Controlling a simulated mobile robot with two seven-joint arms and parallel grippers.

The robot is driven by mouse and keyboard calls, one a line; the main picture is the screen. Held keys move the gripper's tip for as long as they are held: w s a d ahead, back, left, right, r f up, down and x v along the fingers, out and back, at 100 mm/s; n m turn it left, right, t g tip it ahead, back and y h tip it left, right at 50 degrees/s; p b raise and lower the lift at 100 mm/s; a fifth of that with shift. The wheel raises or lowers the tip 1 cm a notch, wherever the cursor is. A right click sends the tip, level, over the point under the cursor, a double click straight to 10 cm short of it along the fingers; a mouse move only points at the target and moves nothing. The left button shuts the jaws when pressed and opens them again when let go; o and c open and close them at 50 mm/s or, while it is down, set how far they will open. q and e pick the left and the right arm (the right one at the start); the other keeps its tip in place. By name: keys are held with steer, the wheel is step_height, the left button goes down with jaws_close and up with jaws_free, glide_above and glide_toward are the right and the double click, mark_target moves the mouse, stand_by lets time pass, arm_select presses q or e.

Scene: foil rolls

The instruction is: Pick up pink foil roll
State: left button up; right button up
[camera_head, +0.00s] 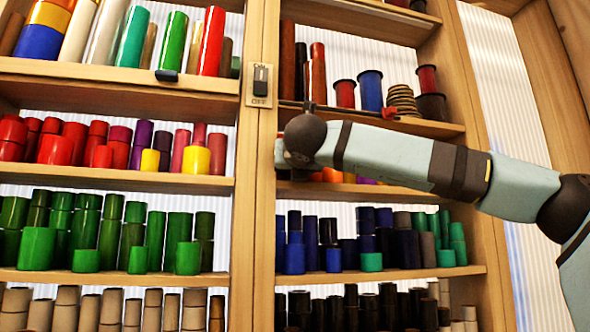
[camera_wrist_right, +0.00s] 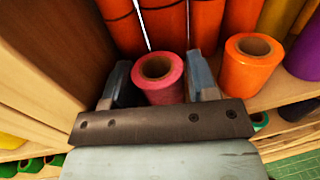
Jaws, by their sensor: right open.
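The pink foil roll (camera_wrist_right: 165,93) stands upright on a wooden shelf in the right wrist view, its hollow core facing up. My right gripper (camera_wrist_right: 159,68) is open, with one finger on each side of the pink roll. The right finger looks very close to the roll; I cannot tell whether it touches. In the head view my right arm reaches in from the right, and the right gripper (camera_head: 284,156) is at the central post, in front of a right-hand shelf. The pink roll is hidden there. My left gripper is not in view.
In the right wrist view an orange roll (camera_wrist_right: 247,65) stands close on the right, taller orange-red rolls (camera_wrist_right: 165,25) stand behind, and a wooden side panel (camera_wrist_right: 45,55) is on the left. In the head view several shelves hold coloured rolls, including green ones (camera_head: 37,248).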

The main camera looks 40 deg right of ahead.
steer(key=shift+s+a, duration=0.1)
steer(key=shift+c, duration=0.7)
steer(key=c, duration=0.5)
steer(key=shift+o, duration=0.2)
